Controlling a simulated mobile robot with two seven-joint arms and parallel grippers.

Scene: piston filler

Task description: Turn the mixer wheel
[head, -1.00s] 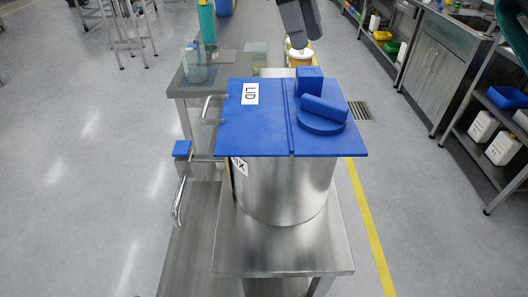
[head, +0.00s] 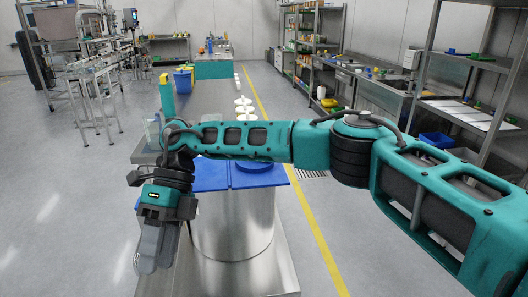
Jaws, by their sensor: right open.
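The mixer is a shiny metal drum (head: 235,228) standing on a metal table in the lower middle of the head view. Its flat blue lid (head: 213,178) is closed on top and partly covered by my right arm. My right arm comes in from the right and crosses in front of the lid. My right gripper (head: 157,250) hangs fingers down at the drum's left side, open, with nothing seen between the fingers. I cannot make out the mixer wheel; my arm and gripper hide the drum's left side. My left gripper is not in view.
The metal table (head: 250,277) extends around the drum's foot. Behind it a long bench carries a blue bucket (head: 183,80) and white round containers (head: 243,105). Shelves (head: 470,95) stand on the right. Open grey floor lies at left and beyond the yellow line (head: 326,255).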

